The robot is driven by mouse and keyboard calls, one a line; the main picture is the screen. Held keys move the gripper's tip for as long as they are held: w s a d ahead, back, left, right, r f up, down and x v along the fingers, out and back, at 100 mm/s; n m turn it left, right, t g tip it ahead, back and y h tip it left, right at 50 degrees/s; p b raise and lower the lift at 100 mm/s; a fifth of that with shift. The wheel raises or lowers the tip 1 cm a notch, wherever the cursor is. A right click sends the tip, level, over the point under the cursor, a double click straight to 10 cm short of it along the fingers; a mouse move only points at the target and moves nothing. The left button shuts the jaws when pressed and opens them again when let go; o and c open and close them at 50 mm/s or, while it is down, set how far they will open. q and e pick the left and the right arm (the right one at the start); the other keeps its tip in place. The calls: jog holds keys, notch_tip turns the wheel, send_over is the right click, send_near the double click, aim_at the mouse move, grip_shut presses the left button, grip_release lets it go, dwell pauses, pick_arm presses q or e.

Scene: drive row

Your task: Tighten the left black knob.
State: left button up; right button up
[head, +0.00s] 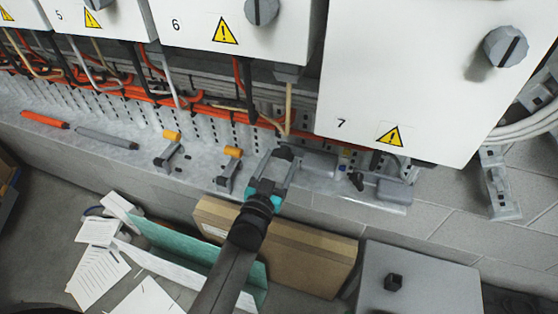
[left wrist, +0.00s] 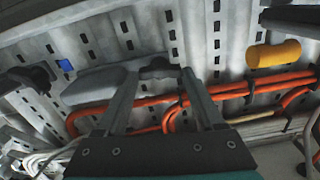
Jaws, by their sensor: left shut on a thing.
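The left black knob (head: 284,153) sits on the metal ledge below the white cabinets, at the end of a grey block. My left gripper (head: 277,166) reaches it from the front and is shut on it. In the left wrist view the knob (left wrist: 157,67) is between the two fingertips (left wrist: 160,76), with the grey block (left wrist: 95,82) beside it. The fingers hide part of the knob. A second black knob (head: 356,181) stands further right on the ledge, apart from the gripper. My right gripper is not in view.
Orange-topped clamps (head: 233,152) stand left of my gripper; one orange top (left wrist: 273,54) shows in the wrist view. Orange cables (head: 205,108) run behind. Cabinet 7 (head: 395,75) overhangs at the right. A cardboard box (head: 310,258) and a grey box (head: 425,285) stand below.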

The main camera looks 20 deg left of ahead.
pick_arm(q)
jog(key=m, duration=0.4)
jog(key=shift+m, duration=2.2)
jog(key=o, duration=1.4)
